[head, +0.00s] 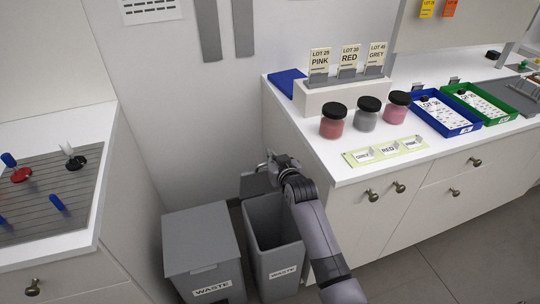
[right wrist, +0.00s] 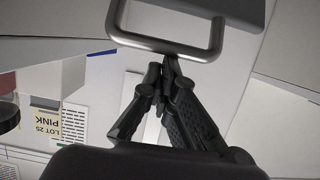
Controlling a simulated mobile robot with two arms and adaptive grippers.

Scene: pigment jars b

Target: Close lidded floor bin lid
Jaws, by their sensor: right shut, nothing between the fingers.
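The open grey waste bin (head: 285,261) stands on the floor between the two counters. Its lid (head: 258,183) is raised at the back of the bin and partly hidden by my right arm. My right gripper (head: 271,161) is at the raised lid, above the bin's back. In the right wrist view the shut fingers (right wrist: 166,62) are empty, with their tips at a metal loop handle (right wrist: 122,32) on a grey panel (right wrist: 242,8); I cannot tell whether they touch it. My left gripper is not in view.
A second grey waste bin (head: 202,243), lid down, stands to the left. The right counter (head: 345,172) is close beside my right arm and holds jars (head: 333,121) and trays (head: 446,113). A left counter (head: 95,123) stands opposite. Floor (head: 420,260) at the lower right is clear.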

